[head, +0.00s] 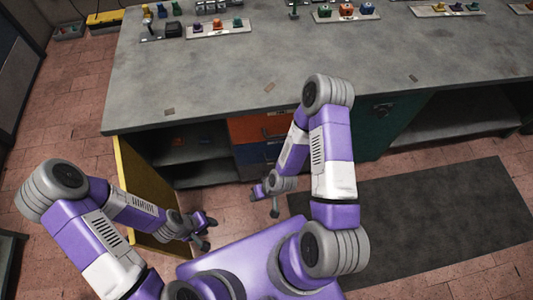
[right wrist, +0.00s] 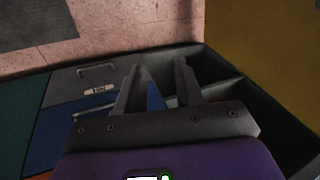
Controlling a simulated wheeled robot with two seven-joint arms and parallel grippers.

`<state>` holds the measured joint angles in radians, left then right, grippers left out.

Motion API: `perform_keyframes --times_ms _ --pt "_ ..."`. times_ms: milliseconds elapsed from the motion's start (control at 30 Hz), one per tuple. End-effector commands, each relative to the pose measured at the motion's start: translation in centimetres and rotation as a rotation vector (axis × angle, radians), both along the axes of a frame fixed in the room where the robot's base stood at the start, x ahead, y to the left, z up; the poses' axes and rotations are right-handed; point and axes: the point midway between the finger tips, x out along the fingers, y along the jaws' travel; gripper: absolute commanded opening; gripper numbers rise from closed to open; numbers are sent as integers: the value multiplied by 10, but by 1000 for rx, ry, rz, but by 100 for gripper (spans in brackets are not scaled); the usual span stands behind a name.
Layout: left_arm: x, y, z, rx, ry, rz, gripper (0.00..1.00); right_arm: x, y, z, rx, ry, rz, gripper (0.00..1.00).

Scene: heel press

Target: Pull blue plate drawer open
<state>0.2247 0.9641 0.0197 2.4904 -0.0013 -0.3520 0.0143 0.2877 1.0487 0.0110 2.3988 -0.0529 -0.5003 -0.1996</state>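The blue drawer (head: 258,152) is under the workbench, just below an orange drawer (head: 264,127). Its front looks flush with the cabinet. In the right wrist view the blue front (right wrist: 55,132) shows at the left, with a pale bar handle (right wrist: 92,114), partly hidden by my gripper. My right gripper (head: 266,199) is in front of the drawers, low and apart from the blue front; its two fingers also show spread and empty in the right wrist view (right wrist: 158,88). My left gripper (head: 206,232) is open and empty beside the yellow door.
A yellow door (head: 140,195) stands open at the left of dark open shelves (head: 190,150). A grey drawer (right wrist: 75,82) lies beside the blue one in the right wrist view. A green cabinet front (head: 376,122) is to the right. A dark mat (head: 430,225) covers the floor.

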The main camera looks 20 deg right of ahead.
Motion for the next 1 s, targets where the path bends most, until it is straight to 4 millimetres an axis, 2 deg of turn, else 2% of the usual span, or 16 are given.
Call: perform_keyframes --times_ms 33,200,300,400,533,700,867,1000 --pt "0 0 -7 0 1 0 39 16 -10 -23 -35 -86 50 36" --pt "-1 0 -22 0 1 0 39 80 -53 -87 -278 -464 303 36" --pt "0 0 -31 0 1 0 39 105 -80 -117 -490 -653 455 36" --pt "0 0 -39 0 1 0 39 120 -107 -141 -736 -798 594 36" --pt "0 0 -48 0 1 0 39 124 -136 -160 -1063 -905 741 36" --pt "0 0 -55 0 1 0 39 117 -157 -169 -1384 -934 861 36" --pt "0 0 -58 0 0 0 39 114 -165 -170 -1520 -927 904 36" --pt "0 0 -65 0 0 0 39 127 -169 -173 -1540 -926 909 36"
